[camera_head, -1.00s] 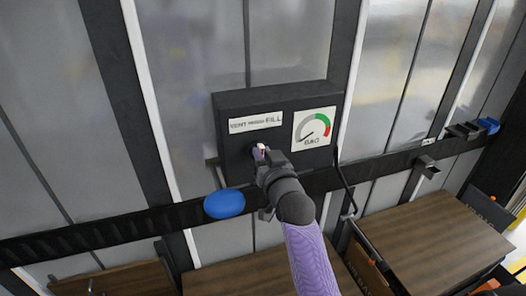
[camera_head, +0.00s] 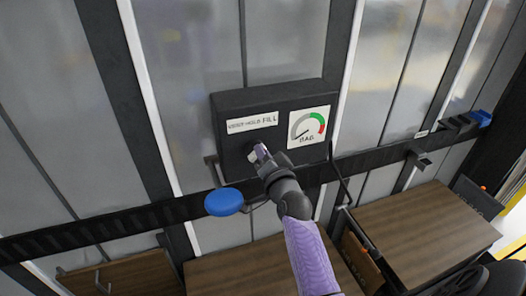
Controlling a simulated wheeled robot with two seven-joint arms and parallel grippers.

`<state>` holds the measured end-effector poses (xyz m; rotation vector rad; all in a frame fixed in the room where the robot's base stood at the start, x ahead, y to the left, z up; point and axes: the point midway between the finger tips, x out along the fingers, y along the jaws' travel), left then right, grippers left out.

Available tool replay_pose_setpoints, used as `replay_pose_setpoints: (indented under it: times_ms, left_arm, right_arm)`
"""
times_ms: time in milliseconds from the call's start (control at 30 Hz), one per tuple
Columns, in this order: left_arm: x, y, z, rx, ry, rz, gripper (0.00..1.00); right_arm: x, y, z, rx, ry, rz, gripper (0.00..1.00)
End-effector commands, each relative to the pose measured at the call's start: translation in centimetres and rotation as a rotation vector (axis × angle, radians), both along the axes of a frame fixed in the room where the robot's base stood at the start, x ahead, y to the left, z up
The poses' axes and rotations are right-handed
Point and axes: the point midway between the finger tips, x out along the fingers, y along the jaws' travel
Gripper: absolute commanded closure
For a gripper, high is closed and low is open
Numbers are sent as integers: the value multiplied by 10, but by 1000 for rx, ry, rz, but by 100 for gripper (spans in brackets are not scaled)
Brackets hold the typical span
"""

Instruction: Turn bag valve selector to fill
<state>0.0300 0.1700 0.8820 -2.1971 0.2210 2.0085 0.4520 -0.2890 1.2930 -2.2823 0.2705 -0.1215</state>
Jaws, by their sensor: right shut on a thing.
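The black bag valve box (camera_head: 228,106) is fixed to the wall rail. Its label (camera_head: 252,122) reads what looks like VENT HOLD FILL, and the BAG gauge (camera_head: 308,127) sits at the right with its needle at the low left. My right gripper (camera_head: 258,153) is at the box's lower front, below the label, shut on the selector knob (camera_head: 251,156). The gripper hides most of the knob, so I cannot tell which word it points to. My left gripper is not in view.
A blue round pad (camera_head: 224,202) sticks out below the box at the left. A black rail (camera_head: 110,228) runs along the metal wall. Brown wooden surfaces (camera_head: 425,235) lie below. A dark cable (camera_head: 341,182) hangs right of the box.

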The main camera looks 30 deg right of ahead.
Motion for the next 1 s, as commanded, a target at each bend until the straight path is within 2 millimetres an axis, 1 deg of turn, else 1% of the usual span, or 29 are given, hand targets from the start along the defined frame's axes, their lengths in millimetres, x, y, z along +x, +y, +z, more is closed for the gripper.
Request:
replay_pose_setpoints:
  times_ms: [233,633,667,700,767,800,1000]
  left_arm:
    - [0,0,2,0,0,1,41]
    - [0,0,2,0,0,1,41]
    - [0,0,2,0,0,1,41]
    - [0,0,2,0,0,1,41]
    - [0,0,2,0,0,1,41]
    - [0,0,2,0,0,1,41]
    - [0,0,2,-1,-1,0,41]
  right_arm:
    - [0,-1,0,36,-11,-1,100]
    - [0,-1,0,41,-12,-1,100]
    - [0,-1,0,41,-12,-1,73]
    - [0,-1,0,41,-12,-1,65]
    - [0,0,0,41,-11,0,52]
    - [0,-1,0,41,-11,0,44]
    - [0,0,0,41,-10,-1,44]
